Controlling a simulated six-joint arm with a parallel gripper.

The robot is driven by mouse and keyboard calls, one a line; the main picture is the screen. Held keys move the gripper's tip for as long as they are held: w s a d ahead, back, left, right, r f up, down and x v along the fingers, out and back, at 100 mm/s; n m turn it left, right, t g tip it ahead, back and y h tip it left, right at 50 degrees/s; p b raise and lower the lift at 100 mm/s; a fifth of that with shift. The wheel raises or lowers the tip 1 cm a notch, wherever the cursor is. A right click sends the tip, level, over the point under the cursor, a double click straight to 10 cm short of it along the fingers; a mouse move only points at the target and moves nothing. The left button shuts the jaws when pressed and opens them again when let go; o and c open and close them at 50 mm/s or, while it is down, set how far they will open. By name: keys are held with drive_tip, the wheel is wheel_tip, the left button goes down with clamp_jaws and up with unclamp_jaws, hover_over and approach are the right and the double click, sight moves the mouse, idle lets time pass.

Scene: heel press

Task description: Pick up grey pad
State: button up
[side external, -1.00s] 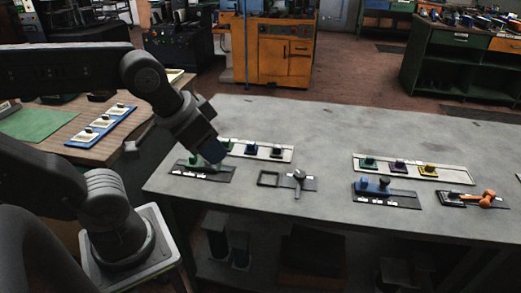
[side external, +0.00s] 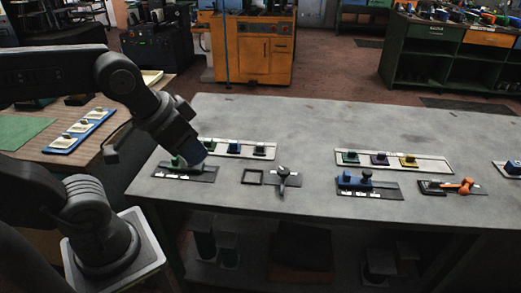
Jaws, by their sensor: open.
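My gripper (side external: 193,163) is open and points down over the dark tray (side external: 204,176) at the table's left end. A green block (side external: 178,160) stands on that tray just left of the gripper. I cannot pick out the grey pad with certainty; the fingers and whatever lies between or behind them are small and partly hidden. My gripper's fingertips are low, close to the tray, but whether they touch anything cannot be told.
A pale rail (side external: 243,153) with several coloured blocks lies behind the tray. A black square frame (side external: 252,177) and a grey-handled tool (side external: 283,176) lie to the right. Farther right are another pale rail (side external: 436,165), a dark tray (side external: 385,191) and an orange-handled tool (side external: 459,187).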

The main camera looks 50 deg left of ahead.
idle(0.4)
drive_tip(key=o, duration=0.4)
drive_tip(key=shift+c, duration=0.2)
drive_tip(key=n+g+y, duration=0.2)
drive_tip(key=n+y, duration=0.1)
drive_tip(key=n, duration=0.6)
hover_over(260, 144)
drive_tip(key=s+d, duration=0.2)
drive_tip(key=f, duration=2.3)
drive_tip(key=shift+w+a, duration=0.15)
drive_tip(key=shift+w, duration=0.05)
drive_tip(key=shift+a+x, duration=0.2)
drive_tip(key=shift+x, duration=2.7)
